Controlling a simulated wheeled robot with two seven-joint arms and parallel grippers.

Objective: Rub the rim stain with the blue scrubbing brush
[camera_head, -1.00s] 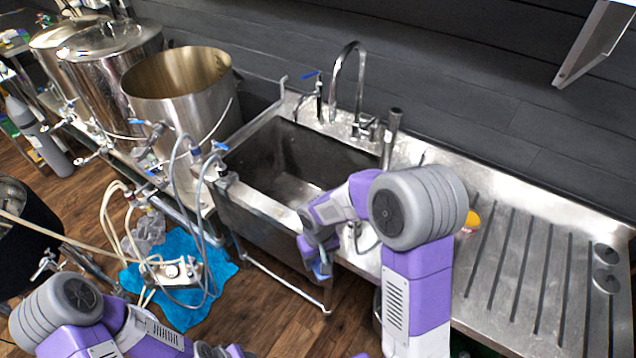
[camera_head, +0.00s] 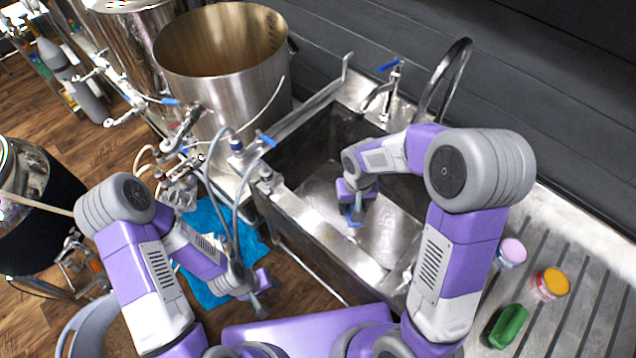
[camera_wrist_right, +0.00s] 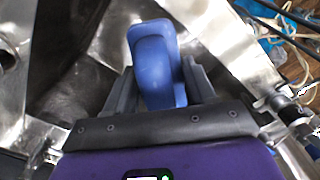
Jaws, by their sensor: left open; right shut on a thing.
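My right gripper (camera_head: 355,212) is over the sink basin (camera_head: 330,245), inside its front rim. It is shut on the blue scrubbing brush (camera_wrist_right: 155,65), whose smooth blue body stands up between the fingers in the right wrist view. In the head view only a small part of the brush (camera_head: 356,218) shows at the fingers, and I cannot tell whether it touches the metal. My left gripper (camera_head: 262,292) is open and empty, low in front of the sink beside the hoses. I cannot make out the rim stain in either view.
A tall steel kettle (camera_head: 225,55) stands left of the sink, with hoses and valves in front. A tap (camera_head: 450,75) rises behind the basin. A pink-lidded jar (camera_head: 511,252), an orange-topped jar (camera_head: 551,283) and a green item (camera_head: 508,327) sit on the ribbed drainboard (camera_head: 590,270).

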